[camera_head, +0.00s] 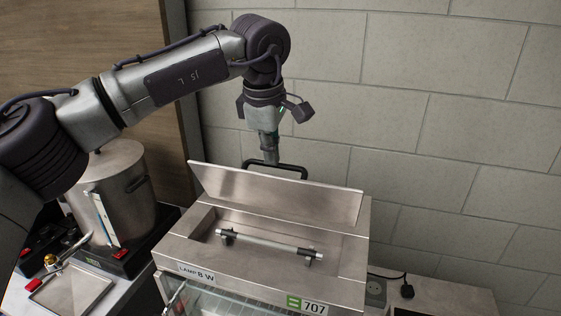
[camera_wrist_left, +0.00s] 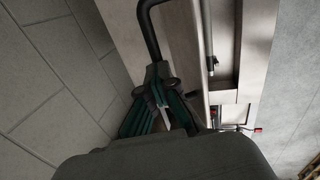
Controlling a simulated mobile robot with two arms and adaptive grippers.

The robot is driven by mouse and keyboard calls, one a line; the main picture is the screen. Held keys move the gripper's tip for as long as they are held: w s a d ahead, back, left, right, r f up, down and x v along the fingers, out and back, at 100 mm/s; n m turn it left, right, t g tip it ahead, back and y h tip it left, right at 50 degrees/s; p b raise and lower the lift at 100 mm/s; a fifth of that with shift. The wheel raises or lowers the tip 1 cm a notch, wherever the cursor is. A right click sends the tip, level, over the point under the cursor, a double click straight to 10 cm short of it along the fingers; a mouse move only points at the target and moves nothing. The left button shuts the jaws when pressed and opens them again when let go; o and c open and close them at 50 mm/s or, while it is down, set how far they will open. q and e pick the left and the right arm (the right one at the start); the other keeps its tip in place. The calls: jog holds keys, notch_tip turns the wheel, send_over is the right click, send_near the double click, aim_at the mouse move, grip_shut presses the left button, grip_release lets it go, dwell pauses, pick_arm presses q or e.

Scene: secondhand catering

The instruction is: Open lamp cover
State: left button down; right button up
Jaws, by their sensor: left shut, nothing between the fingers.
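The lamp cover (camera_head: 285,200) is a flat metal lid on top of a metal case (camera_head: 250,273). It stands raised and tilted up, with its recess open in front. A black bar handle (camera_head: 300,169) shows behind its upper edge; the handle also shows in the left wrist view (camera_wrist_left: 150,28). A lamp tube (camera_head: 268,243) lies across the recess in two dark holders. My left gripper (camera_head: 270,160) points down behind the cover, right at the handle. Its fingers (camera_wrist_left: 160,80) are shut, with nothing held; I cannot tell whether they touch the handle. My right gripper is out of view.
A steel pot (camera_head: 118,190) stands left of the case on a dark base, near a metal tray (camera_head: 70,293). A tiled wall (camera_head: 430,130) rises close behind the case. A socket and black plug (camera_head: 407,291) are at the right.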

pick_arm(q)
jog(key=shift+w+d+f+p, duration=0.25)
jog(key=shift+w+f+p, duration=0.1)
jog(key=shift+w, duration=0.2)
jog(key=shift+w+d+f+p, duration=0.25)
jog(key=shift+w+f+p, duration=0.1)
jog(key=shift+w, duration=0.15)
jog(key=c, duration=1.7)
grip_release()
jog(key=shift+w+f, duration=0.1)
jog(key=shift+f, duration=0.2)
jog(key=shift+c, duration=0.2)
jog(key=o, duration=0.5)
jog(key=shift+f, duration=0.1)
jog(key=shift+o, duration=0.2)
jog(key=w+v, duration=0.1)
jog(key=v, duration=1.1)
jog(key=shift+d, duration=0.15)
